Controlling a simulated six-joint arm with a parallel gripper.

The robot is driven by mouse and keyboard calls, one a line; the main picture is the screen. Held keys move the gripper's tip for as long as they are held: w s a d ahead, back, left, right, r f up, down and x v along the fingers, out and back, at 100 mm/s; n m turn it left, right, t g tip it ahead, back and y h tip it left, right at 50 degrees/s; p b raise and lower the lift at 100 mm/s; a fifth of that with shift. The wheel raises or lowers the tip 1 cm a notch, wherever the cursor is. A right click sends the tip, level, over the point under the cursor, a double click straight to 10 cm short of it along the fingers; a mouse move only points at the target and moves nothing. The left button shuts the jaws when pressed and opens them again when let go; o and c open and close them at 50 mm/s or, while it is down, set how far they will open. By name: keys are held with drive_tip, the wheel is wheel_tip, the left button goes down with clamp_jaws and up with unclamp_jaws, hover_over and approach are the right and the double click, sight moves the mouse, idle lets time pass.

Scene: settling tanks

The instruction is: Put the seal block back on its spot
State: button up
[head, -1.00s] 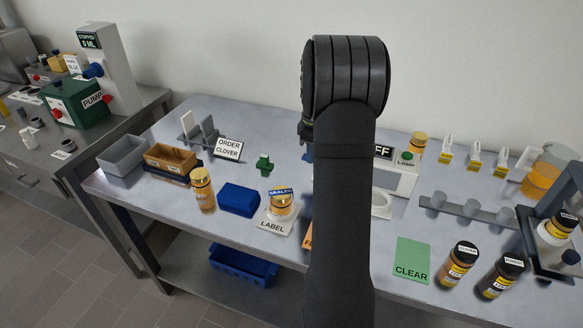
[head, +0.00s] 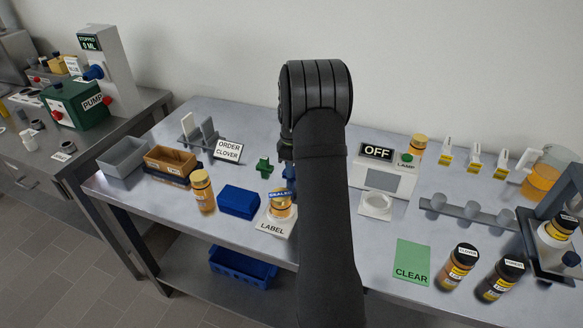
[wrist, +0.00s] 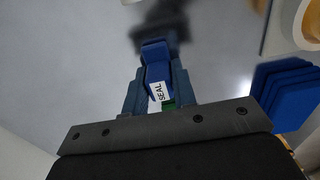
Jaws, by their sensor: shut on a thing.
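My gripper (wrist: 156,92) is shut on the seal block (wrist: 155,58), a blue block with a white SEAL tag, in the wrist view. A dark shadow lies on the bench beyond it, and the block looks held above the surface. In the head view the blue seal block (head: 290,173) shows partly beside my arm, which hides most of my gripper (head: 287,158). A small green cross-shaped piece (head: 264,164) stands just left of it. The amber jar (head: 281,207) with a blue SEALED band sits on the LABEL plate (head: 272,228), nearer the front. I cannot tell which place is the block's spot.
A blue box (head: 239,201) and an amber jar (head: 203,192) stand left of the LABEL plate. The ORDER CLOVER sign (head: 228,150) is behind. The lamp box (head: 385,178), reading OFF, stands right of my arm. Bare bench lies between the sign and the blue box.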

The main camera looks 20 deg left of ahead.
drive_tip(key=shift+f, duration=0.2)
drive_tip(key=o, duration=1)
drive_tip(key=shift+r, duration=0.1)
wheel_tip(320, 180, up, 12)
drive_tip(key=shift+r, duration=0.1)
